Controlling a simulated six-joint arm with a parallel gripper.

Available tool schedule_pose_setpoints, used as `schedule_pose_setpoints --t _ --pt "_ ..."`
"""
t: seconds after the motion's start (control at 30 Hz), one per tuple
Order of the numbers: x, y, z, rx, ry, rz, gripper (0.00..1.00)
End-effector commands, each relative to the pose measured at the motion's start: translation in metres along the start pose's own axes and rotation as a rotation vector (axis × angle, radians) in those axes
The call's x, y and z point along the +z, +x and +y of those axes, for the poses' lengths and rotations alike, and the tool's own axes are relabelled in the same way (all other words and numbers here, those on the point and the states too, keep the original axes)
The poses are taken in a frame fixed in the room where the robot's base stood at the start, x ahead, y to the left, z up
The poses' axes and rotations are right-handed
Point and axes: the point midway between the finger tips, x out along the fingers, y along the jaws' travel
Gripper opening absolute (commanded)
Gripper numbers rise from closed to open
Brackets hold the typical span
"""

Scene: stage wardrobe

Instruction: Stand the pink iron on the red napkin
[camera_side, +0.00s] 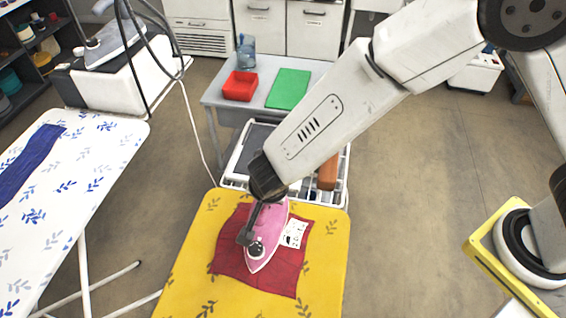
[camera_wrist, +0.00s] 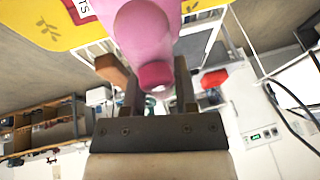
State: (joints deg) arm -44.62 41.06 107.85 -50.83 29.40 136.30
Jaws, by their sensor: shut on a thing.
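The pink iron (camera_side: 268,232) is in my gripper, over the red napkin (camera_side: 284,280) in the side view. Its pointed end faces the near edge of the board, and a dark round dial shows near that end. I cannot tell whether the iron touches the napkin. My gripper (camera_side: 250,234) is shut on the iron. In the wrist view the iron (camera_wrist: 145,30) fills the top middle, and its darker pink end lies between the two fingers of my gripper (camera_wrist: 157,75). The napkin lies flat, slightly turned, partly hidden by the iron and gripper.
The napkin lies on a yellow leaf-patterned ironing board (camera_side: 190,285). A white card (camera_side: 293,234) lies beside the iron. Another board (camera_side: 90,150) stands left.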

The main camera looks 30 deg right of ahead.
Motion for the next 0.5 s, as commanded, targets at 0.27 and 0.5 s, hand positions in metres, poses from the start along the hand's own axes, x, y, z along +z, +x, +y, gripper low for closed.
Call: schedule_pose_setpoints --t 0.27,0.5 --pt "0.008 0.022 0.000 0.000 0.000 0.001 0.00" --pt "0.012 0.032 0.003 -0.002 0.000 0.000 0.00"
